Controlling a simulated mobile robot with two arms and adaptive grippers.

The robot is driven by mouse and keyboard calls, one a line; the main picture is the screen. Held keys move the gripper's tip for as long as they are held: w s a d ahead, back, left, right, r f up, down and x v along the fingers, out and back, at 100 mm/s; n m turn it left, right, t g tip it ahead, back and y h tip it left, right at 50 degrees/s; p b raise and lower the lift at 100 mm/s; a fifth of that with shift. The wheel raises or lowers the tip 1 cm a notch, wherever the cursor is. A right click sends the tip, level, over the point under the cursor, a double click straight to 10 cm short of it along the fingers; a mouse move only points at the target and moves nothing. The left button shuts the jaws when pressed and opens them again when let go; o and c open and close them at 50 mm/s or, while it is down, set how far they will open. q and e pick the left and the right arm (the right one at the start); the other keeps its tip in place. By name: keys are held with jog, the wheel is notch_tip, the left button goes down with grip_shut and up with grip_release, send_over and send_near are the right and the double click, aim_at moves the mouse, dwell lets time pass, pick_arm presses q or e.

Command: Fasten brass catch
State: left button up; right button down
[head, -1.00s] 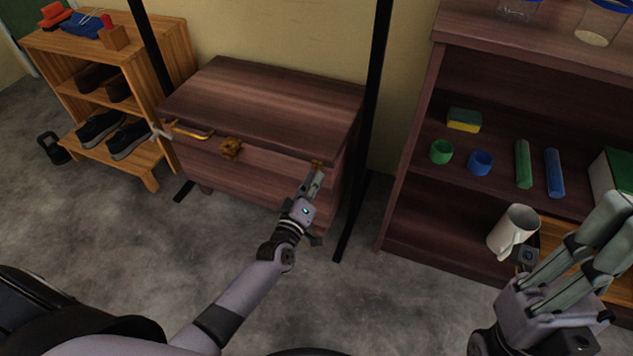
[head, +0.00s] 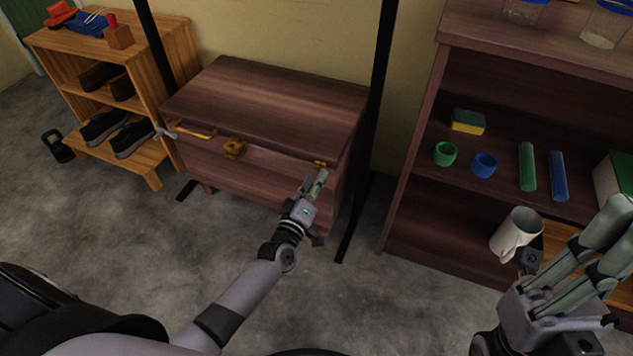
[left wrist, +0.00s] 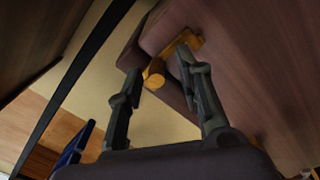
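A brown wooden chest (head: 265,95) with its lid down stands against the wall. A small brass catch (head: 320,163) sits at the right of its front, just under the lid edge. My left gripper (head: 315,183) is just below and in front of this catch. In the left wrist view the brass catch (left wrist: 182,45) with its round knob (left wrist: 154,73) lies just beyond the open fingertips, which are apart with nothing held.
The white mug (head: 515,235) is in front of a dark shelf unit (head: 405,200) holding a sponge and small items. Black posts (head: 372,110) flank the chest. A brass bar (head: 193,131) is at its left front. A shoe rack (head: 150,100) stands left. The floor in front is clear.

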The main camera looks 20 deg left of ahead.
pick_arm(q)
jog(key=shift+d, duration=0.1)
jog(key=s, duration=1.2)
jog(key=shift+a, duration=0.25)
